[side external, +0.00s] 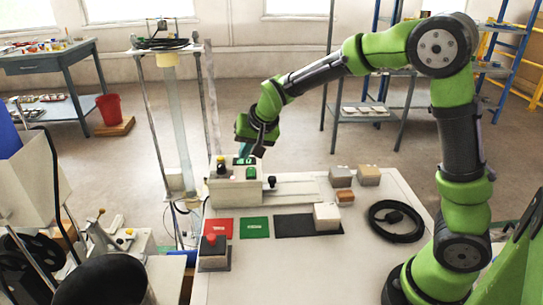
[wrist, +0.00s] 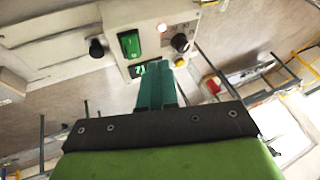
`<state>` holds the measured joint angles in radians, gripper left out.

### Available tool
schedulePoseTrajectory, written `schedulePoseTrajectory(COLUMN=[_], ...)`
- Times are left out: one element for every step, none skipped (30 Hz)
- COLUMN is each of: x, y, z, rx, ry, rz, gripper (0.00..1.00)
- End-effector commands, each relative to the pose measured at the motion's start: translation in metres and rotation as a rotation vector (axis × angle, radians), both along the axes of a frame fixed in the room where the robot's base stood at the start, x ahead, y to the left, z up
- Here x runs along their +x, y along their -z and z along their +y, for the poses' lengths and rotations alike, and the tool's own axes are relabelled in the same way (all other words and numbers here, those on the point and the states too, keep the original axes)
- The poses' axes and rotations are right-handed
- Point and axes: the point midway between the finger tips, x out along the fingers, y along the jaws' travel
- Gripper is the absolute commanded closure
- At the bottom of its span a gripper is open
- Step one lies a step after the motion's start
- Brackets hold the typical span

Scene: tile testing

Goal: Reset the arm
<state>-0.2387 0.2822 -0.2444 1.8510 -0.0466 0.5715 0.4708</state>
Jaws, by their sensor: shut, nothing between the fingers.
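My green arm reaches from the right, bent at the elbow, and my gripper (side external: 246,155) points down over the control box (side external: 233,192). The gripper's teal fingers (wrist: 157,68) are together and empty in the wrist view. Their tips appear close to the box's small lit display (wrist: 138,71); I cannot tell if they touch. The box has a green rocker switch (wrist: 130,44), a glowing lamp (wrist: 162,27), a black knob (wrist: 180,42) and a yellow knob (wrist: 180,61).
A red push button (side external: 212,241), red pad (side external: 219,228), green pad (side external: 254,228) and black mat (side external: 294,226) lie on the white table (side external: 300,275). Several blocks (side external: 341,176) sit right of the box. A tall tube stand (side external: 175,120) rises at left.

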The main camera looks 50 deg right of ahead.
Motion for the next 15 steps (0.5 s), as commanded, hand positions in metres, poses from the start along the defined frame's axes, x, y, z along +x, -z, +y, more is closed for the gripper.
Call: schedulePoseTrajectory(x=[-0.021, -0.035, -0.053, -0.067, -0.081, -0.101, -0.115, -0.129, -0.147, -0.161, -0.174, -0.19, -0.201, -0.211, -0.223], y=[-0.01, -0.015, -0.021, -0.026, -0.031, -0.037, -0.041, -0.045, -0.049, -0.052, -0.054, -0.057, -0.058, -0.059, -0.061], z=[0.002, 0.004, 0.006, 0.008, 0.01, 0.013, 0.015, 0.017, 0.02, 0.021, 0.023, 0.025, 0.026, 0.027, 0.027], rx=[0.013, 0.02, 0.026, 0.032, 0.038, 0.043, 0.047, 0.05, 0.051, 0.052, 0.051, 0.048, 0.045, 0.042, 0.037], ry=[-0.03, -0.052, -0.082, -0.107, -0.131, -0.163, -0.186, -0.209, -0.238, -0.257, -0.276, -0.297, -0.311, -0.322, -0.332], rz=[0.013, 0.023, 0.033, 0.04, 0.045, 0.048, 0.05, 0.048, 0.045, 0.043, 0.037, 0.028, 0.021, 0.011, -0.002], gripper=[1.0, 1.0, 1.0, 1.0, 1.0, 1.0, 1.0, 1.0, 1.0, 1.0, 1.0, 1.0, 1.0, 1.0, 1.0])
